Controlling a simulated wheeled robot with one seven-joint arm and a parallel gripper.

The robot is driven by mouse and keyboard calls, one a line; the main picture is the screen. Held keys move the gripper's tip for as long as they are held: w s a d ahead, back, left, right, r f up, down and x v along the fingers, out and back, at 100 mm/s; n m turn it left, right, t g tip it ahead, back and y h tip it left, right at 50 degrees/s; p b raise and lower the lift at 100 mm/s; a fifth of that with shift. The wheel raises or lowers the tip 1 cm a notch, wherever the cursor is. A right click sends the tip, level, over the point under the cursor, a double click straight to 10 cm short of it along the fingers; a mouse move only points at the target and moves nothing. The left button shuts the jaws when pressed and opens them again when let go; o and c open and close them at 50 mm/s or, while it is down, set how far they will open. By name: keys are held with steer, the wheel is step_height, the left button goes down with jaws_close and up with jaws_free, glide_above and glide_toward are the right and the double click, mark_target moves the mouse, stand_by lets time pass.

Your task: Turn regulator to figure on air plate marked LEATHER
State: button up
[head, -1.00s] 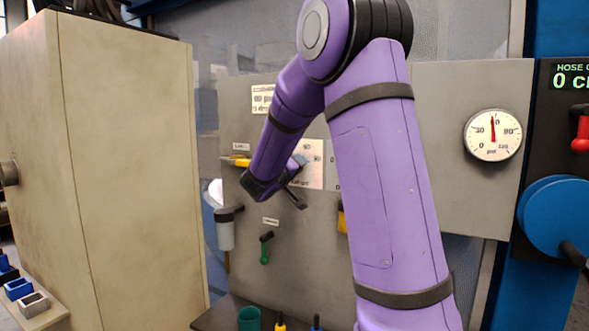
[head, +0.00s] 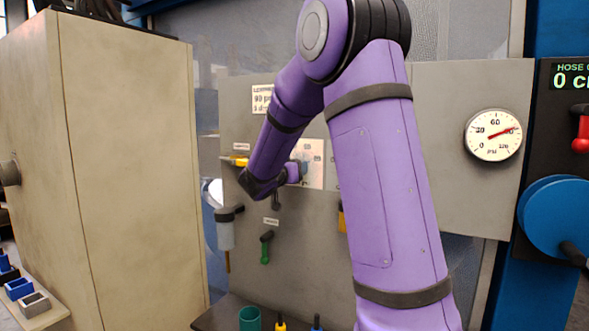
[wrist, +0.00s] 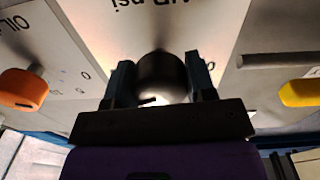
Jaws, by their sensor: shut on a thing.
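My gripper (head: 299,172) is at the panel and shut on the regulator knob (wrist: 163,72). In the wrist view its two dark fingers (wrist: 160,88) stand on either side of the round dark knob. The knob sits on a pale plate (wrist: 98,20) with upside-down lettering ending in "psi". In the head view my arm hides the knob. The round gauge (head: 493,135) has a red needle pointing up and right, close to the 90 mark. A white notice plate (head: 261,98) is partly hidden by my arm; its small text is hard to read.
An orange knob (wrist: 22,90) and a yellow one (wrist: 300,92) flank the regulator in the wrist view. A green-handled valve (head: 265,248) is low on the panel. A beige cabinet (head: 125,160) stands left. A blue reel (head: 556,215) and red lever (head: 580,135) are right.

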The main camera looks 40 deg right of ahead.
steer(key=shift+f+m, duration=0.15)
steer(key=shift+m, duration=0.25)
steer(key=o, duration=0.9)
steer(key=shift+a, duration=0.1)
steer(key=v, duration=1)
steer(key=shift+s+a, duration=0.1)
steer(key=shift+a, duration=0.2)
